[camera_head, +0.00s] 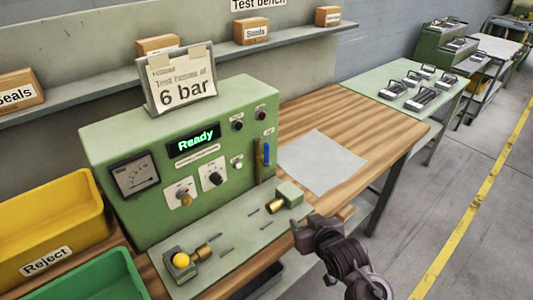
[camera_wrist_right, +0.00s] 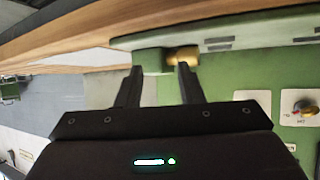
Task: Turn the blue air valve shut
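The blue air valve (camera_head: 266,152) is a small upright blue lever on the right part of the green test box's front panel (camera_head: 245,110). It stands beside a brown vertical strip. My right gripper (camera_head: 308,228) is at the front edge of the bench, below and to the right of the valve and apart from it. In the right wrist view its two fingers (camera_wrist_right: 158,80) are spread with nothing held between them. A green block with a brass end (camera_wrist_right: 182,57) shows beyond the fingertips. I cannot make out the valve in the wrist view. My left gripper is not in view.
A green clamp block (camera_head: 290,194) and a yellow ball fixture (camera_head: 181,261) sit on the plate before the box. A white sheet (camera_head: 321,162) lies on the wooden bench. Yellow (camera_head: 50,205) and green bins stand left. A "6 bar" sign (camera_head: 182,80) stands on top.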

